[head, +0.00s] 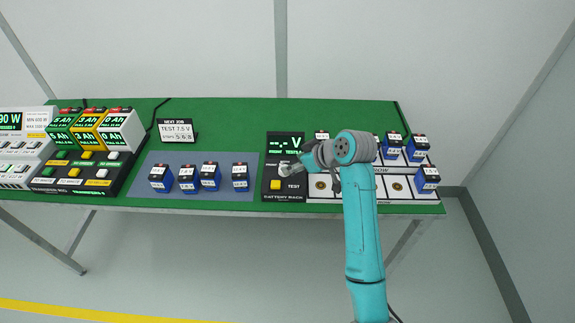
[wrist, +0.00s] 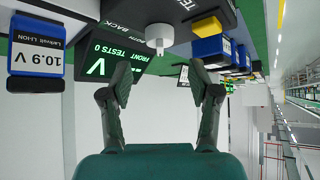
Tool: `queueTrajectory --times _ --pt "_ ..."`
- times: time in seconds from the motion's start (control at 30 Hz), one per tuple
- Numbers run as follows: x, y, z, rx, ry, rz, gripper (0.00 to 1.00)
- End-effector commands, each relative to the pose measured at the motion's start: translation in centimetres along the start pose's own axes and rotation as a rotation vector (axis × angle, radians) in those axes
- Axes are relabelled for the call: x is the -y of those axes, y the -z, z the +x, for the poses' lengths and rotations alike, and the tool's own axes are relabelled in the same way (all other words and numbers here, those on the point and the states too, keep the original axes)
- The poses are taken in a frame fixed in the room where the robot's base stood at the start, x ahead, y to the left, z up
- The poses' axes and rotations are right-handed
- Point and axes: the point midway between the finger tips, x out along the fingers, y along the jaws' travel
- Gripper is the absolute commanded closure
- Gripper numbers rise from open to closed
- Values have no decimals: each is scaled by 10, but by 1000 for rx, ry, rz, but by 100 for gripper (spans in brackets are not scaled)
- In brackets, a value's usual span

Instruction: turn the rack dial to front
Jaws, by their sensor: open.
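The battery rack (head: 433,201) stands on the right part of the green table, with its display (head: 286,142) reading "-.- V". In the wrist view, which is upside down, the white rack dial (wrist: 160,40) stands out near the FRONT and BACK lettering. Which way it points I cannot tell. In the wrist view my gripper (wrist: 163,80) is open and empty. The dial lies ahead of the gap between its fingertips, apart from both.
A yellow TEST button (head: 275,185) is close to my gripper. Blue batteries stand in the rack's right part, and several more on a grey-blue mat (head: 205,158). A job sign (head: 178,132) and a charger station (head: 110,175) are further left. The table's back middle is clear.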

Motion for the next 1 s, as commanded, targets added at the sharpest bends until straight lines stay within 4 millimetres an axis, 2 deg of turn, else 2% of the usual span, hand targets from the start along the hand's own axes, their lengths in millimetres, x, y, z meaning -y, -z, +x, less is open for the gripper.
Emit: queueTrajectory --times 0.03,0.2,0.37,1.0 --pt "-1 0 -11 -2 -3 1 38" --pt "-1 0 -38 -1 -2 1 38" --pt "0 0 -53 1 0 0 38" --pt "0 -1 -58 2 0 1 38"
